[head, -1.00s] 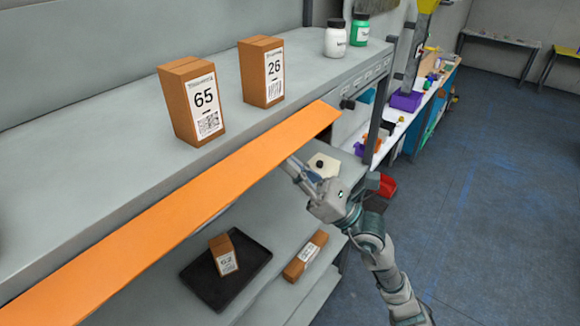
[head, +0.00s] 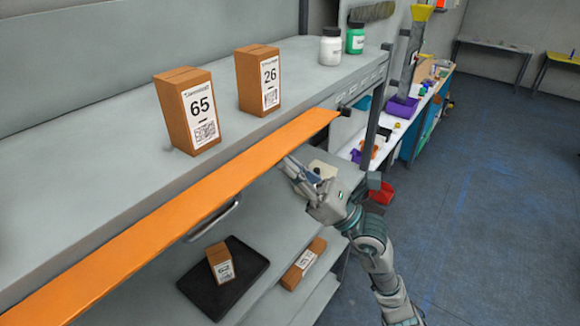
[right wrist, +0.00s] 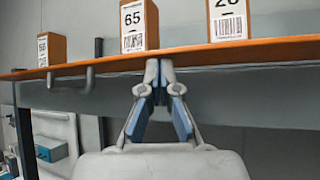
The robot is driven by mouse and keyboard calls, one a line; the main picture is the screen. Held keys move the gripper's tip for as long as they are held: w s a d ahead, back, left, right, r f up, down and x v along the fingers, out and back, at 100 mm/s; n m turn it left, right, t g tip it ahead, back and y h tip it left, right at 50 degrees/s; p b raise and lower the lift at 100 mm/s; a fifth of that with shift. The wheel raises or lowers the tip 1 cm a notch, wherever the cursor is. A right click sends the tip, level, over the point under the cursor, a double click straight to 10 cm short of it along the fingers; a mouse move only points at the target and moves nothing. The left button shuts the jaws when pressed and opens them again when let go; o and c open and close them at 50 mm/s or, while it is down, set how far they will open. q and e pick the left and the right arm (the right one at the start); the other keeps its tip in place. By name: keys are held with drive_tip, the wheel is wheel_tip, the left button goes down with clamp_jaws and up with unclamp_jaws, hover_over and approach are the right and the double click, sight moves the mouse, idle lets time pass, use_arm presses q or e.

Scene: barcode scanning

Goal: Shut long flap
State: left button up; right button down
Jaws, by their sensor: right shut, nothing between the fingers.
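The long flap (head: 175,215) is an orange strip running along the front edge of the upper shelf in the head view. In the right wrist view its orange edge (right wrist: 250,52) crosses the frame. A metal handle (head: 212,222) shows below the flap; it also shows in the right wrist view (right wrist: 70,82), left of my fingers. My right gripper (head: 290,165) is shut and empty, just below the flap. In the right wrist view its fingertips (right wrist: 158,68) meet or nearly meet the flap's lower edge; contact is unclear. My left gripper is out of view.
Box 65 (head: 188,112) and box 26 (head: 258,80) stand on the upper shelf (head: 110,112), with a white bottle (head: 331,46) and a green bottle (head: 355,38) behind. Below, a black tray (head: 250,275) holds a box (head: 220,262); another box (head: 303,264) lies beside it.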

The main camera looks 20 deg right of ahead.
drive_tip(key=shift+r, duration=0.7)
drive_tip(key=shift+w+r, duration=0.1)
